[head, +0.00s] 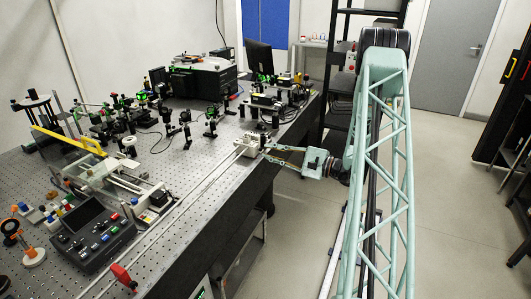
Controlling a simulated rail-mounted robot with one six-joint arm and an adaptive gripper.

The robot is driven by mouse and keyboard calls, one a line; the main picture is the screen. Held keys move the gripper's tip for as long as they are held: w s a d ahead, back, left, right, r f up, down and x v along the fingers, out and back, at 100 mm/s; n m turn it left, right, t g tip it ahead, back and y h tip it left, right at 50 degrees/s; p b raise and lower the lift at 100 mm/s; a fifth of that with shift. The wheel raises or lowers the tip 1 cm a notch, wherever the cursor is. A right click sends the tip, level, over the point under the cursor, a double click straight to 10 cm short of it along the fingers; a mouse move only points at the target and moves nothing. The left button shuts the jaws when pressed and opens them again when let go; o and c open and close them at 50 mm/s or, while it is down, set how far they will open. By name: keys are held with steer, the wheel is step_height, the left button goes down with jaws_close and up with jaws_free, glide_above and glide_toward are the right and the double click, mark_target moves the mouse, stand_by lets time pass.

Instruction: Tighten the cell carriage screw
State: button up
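A small pale block that looks like the cell carriage (252,143) sits on two long thin rails (190,199) along the right edge of the optical bench. My gripper (267,154) reaches in from the right, over the bench edge, with its fingertips beside the right side of this block. Two finger linkages show, but the tips are too small to tell whether they are open, shut or touching anything. The carriage screw cannot be made out; it is too small or hidden near the fingertips.
A red part (123,275) stands at the near end of the rails. A dark control box (92,232) and a stage with a yellow bar (68,140) stand at left. Several optics posts (185,130) fill the back. The perforated top (185,165) left of the rails is mostly clear.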

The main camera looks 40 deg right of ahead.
mark_target(260, 149)
steer(key=shift+x, duration=1.15)
jaws_close()
